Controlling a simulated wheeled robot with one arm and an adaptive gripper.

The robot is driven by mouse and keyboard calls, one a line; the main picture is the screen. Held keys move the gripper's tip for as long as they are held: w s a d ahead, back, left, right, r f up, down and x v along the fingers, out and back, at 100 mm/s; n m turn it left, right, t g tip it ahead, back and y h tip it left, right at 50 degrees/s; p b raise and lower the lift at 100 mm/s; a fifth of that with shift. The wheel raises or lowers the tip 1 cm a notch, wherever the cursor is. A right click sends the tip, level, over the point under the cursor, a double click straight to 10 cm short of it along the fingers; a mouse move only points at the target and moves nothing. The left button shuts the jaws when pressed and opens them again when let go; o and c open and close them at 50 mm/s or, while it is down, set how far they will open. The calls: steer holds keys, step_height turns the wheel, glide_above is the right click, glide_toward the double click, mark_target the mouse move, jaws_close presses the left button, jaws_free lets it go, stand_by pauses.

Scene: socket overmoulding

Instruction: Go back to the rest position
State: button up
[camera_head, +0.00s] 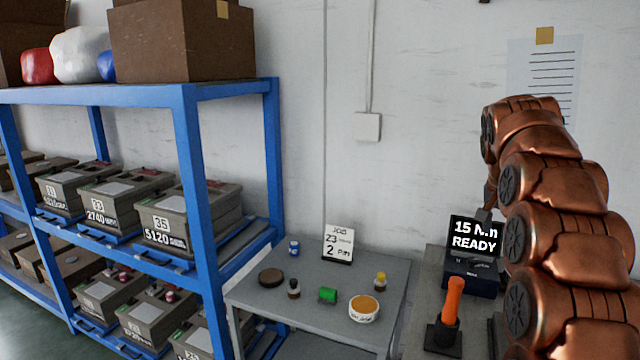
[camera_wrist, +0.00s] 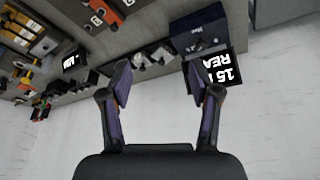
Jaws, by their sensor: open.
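My copper-coloured arm stands at the right in the head view, and its end is mostly hidden behind its own links and beside the display. My gripper (camera_wrist: 158,88) shows in the wrist view with its two dark fingers spread apart and nothing between them. The wrist view is turned over, with the wall below and the benches above. A black display (camera_head: 475,236) reading "15 N.m READY" sits on the right bench; it also shows upside down by the right finger in the wrist view (camera_wrist: 228,78).
A grey table (camera_head: 255,298) holds a job card (camera_head: 338,244), a green cylinder (camera_head: 328,295), an orange-topped round tub (camera_head: 364,308) and small bottles. An orange-handled tool (camera_head: 452,302) stands on the right bench. A blue rack (camera_head: 190,150) with numbered grey boxes fills the left.

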steer(key=s+a+f+n+g+y+b, duration=0.1)
steer(key=s+a+f+n+b, duration=0.15)
steer(key=s+a+f, duration=0.55)
steer(key=s+a+f+n+g+y+b, duration=0.1)
steer(key=s+a+f+n+b, duration=0.2)
steer(key=s+a, duration=0.5)
steer(key=s+a+f+n+g+b, duration=0.1)
steer(key=s+a+f, duration=0.1)
steer(key=s+f, duration=0.6)
steer(key=s+a+f+n+g+y+b, duration=0.1)
steer(key=s+a+f+n, duration=0.15)
steer(key=s, duration=0.85)
steer(key=s+a+f+n+g+b, duration=0.1)
steer(key=s+f+b, duration=0.1)
steer(key=s+f, duration=0.6)
steer(key=s+p+v, duration=0.3)
steer(key=p+v, duration=1)
steer(key=v, duration=0.2)
steer(key=shift+s+r+t, duration=0.3)
steer(key=shift+s+r, duration=0.05)
steer(key=shift+r, duration=0.1)
